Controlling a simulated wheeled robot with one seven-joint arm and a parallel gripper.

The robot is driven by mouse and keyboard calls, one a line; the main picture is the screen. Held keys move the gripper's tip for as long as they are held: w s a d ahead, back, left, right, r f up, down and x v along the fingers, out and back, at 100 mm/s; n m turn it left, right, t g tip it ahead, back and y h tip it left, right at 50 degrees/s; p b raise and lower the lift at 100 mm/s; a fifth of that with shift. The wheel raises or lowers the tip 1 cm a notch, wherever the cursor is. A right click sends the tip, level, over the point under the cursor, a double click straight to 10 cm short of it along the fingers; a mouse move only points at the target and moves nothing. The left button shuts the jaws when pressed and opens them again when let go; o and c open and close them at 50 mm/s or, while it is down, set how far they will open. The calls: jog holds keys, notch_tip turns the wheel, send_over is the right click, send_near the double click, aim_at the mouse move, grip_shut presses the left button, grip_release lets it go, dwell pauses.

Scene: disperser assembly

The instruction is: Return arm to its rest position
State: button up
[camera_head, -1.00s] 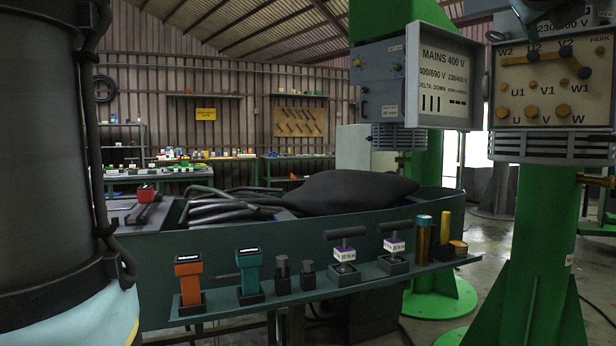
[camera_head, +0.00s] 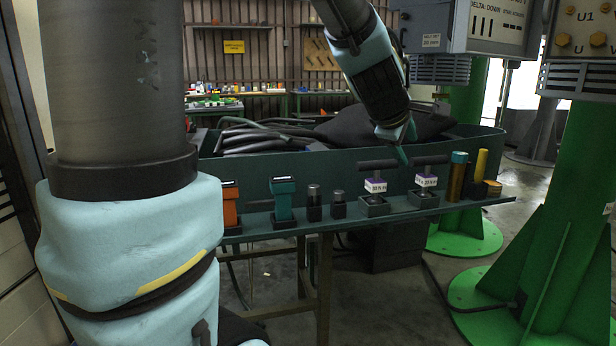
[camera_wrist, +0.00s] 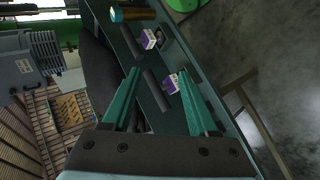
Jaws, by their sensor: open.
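My gripper (camera_head: 402,142) hangs above the tool shelf in the head view, in front of the dark bag. In the wrist view its two teal fingers (camera_wrist: 155,98) are spread apart and nothing is between them that they hold. Two T-handled tools with white and purple labels stand in holders on the shelf, the left one (camera_head: 376,186) and the right one (camera_head: 426,181). Both labels also show beyond the fingers in the wrist view. The gripper appears apart from them, though the exact gap is hard to tell.
Green pillars (camera_head: 560,200) carrying grey electrical boxes stand at the right.

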jog(key=s+a+f+m+g+y, duration=0.3)
jog(key=a+f+m, duration=0.3)
jog(key=a+f, duration=0.75)
jog(key=s+a+f+m+g+y, duration=0.4)
jog(key=s+a, duration=0.4)
jog(key=a, duration=0.6)
notch_tip(320, 180, up, 13)
jog(key=m+h+p, duration=0.1)
jog(key=p, duration=1.4)
jog(key=shift+d, duration=0.3)
